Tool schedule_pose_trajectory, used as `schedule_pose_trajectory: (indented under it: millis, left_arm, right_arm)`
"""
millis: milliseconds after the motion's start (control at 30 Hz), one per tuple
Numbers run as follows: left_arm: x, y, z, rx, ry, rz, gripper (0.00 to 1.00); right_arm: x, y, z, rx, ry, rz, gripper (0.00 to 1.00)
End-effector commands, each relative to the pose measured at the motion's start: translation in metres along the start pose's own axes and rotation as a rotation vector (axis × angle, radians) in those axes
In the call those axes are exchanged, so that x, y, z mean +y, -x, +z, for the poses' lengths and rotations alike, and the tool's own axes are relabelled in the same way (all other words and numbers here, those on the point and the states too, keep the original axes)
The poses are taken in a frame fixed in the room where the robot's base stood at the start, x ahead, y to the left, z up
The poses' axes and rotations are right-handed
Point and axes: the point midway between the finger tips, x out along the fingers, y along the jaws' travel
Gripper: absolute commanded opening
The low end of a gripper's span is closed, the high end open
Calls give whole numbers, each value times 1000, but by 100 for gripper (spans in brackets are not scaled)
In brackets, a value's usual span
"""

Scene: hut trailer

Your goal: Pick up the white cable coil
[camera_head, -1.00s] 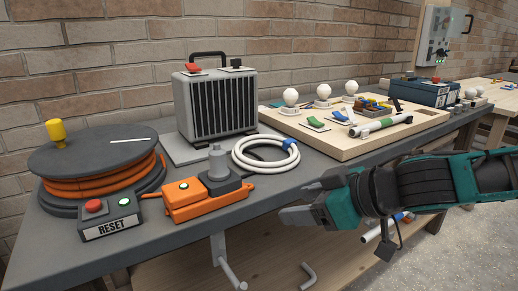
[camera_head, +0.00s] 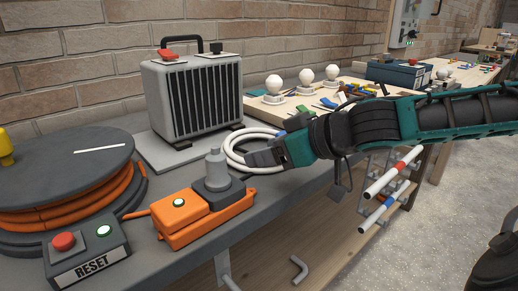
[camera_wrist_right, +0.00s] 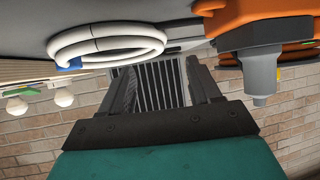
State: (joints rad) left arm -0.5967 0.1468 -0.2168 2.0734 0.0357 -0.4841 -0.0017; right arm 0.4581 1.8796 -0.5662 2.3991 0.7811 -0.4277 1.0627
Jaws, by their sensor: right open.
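The white cable coil (camera_head: 229,149) lies flat on the grey bench top, between the grey heater and the bench's front edge. A blue band on it shows in the right wrist view, where the coil (camera_wrist_right: 112,44) sits at upper left, with the picture turned upside down. My right gripper (camera_head: 256,158) is open and hides the coil's front right part in the head view. In the wrist view nothing is between its fingers (camera_wrist_right: 160,72), and the coil is to their left. I cannot tell whether they touch it. My left gripper is not in view.
The orange box (camera_head: 185,222) with a grey plug is close in front of the coil. The grey heater (camera_head: 195,100) stands behind. An orange cable reel (camera_head: 65,175) and a RESET box (camera_head: 88,252) are at left. A wooden board (camera_head: 345,92) with bulbs is behind right.

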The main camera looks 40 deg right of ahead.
Motion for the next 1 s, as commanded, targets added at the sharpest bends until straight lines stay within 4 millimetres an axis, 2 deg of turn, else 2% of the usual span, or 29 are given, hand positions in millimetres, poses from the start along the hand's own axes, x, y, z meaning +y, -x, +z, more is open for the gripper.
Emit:
schedule_pose_trajectory:
  millis: [200, 567, 1000]
  left_arm:
    - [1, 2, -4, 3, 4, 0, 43]
    - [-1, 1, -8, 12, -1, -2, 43]
    - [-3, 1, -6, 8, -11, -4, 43]
  right_arm:
    - [0, -18, -1, 2, 0, -3, 63]
    - [1, -32, 0, 1, -2, -2, 63]
    - [5, -70, 2, 3, -2, -2, 63]
